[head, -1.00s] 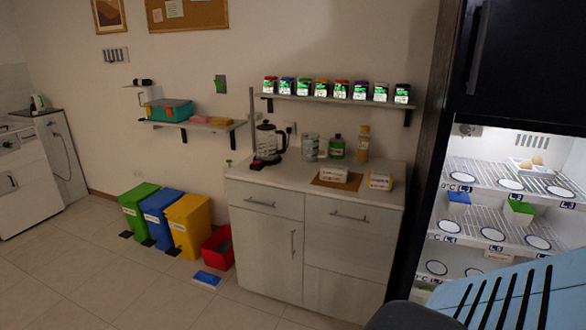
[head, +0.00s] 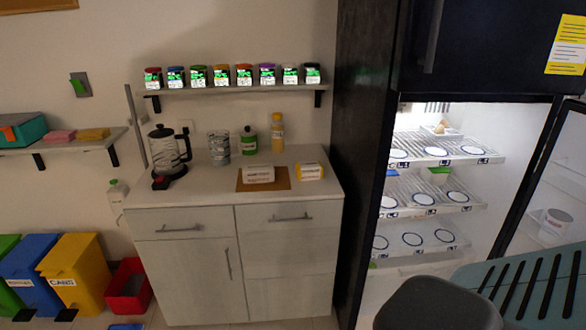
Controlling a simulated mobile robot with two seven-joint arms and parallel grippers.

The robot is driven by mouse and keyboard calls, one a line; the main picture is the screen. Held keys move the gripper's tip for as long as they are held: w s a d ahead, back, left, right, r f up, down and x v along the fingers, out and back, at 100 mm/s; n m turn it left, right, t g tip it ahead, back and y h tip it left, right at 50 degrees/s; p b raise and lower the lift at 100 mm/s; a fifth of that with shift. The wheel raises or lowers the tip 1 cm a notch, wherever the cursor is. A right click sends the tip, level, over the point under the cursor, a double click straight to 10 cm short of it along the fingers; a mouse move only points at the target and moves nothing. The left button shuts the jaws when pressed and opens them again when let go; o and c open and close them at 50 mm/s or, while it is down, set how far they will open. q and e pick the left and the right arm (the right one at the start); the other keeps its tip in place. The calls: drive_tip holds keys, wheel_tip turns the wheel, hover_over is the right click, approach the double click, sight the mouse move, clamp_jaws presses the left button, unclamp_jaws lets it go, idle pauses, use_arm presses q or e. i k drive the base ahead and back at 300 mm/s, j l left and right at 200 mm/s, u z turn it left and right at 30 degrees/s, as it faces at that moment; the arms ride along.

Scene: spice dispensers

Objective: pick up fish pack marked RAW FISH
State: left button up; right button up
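Two small packs lie on the counter in the head view. A white pack with a dark label line (head: 258,174) rests on a brown board (head: 283,184). A yellow and white pack (head: 309,171) lies just to its right. The print on both is too small to read, so I cannot tell which one says RAW FISH.
The counter's cabinet (head: 185,268) also carries a kettle (head: 165,150), a glass jar (head: 219,148), a green bottle (head: 249,140) and an orange bottle (head: 277,133). A spice shelf (head: 230,90) hangs above. The open, lit fridge (head: 368,110) stands to the right.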

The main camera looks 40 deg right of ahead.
sight(262, 172)
drive_tip(key=i+j+z, duration=0.15)
drive_tip(key=i+z, duration=0.15)
drive_tip(key=z, duration=0.15)
drive_tip(key=i+j+z, duration=0.25)
drive_tip(key=z, duration=0.25)
drive_tip(key=i+j+z, duration=0.25)
drive_tip(key=j+z, duration=0.2)
drive_tip(key=i+j+z, duration=0.15)
drive_tip(key=j+z, duration=0.2)
drive_tip(key=z, duration=0.15)
drive_tip(key=i+j+z, duration=0.15)
drive_tip(key=j+z, duration=0.25)
drive_tip(key=j, duration=0.45)
drive_tip(key=j+z, duration=0.4)
drive_tip(key=j, duration=0.45)
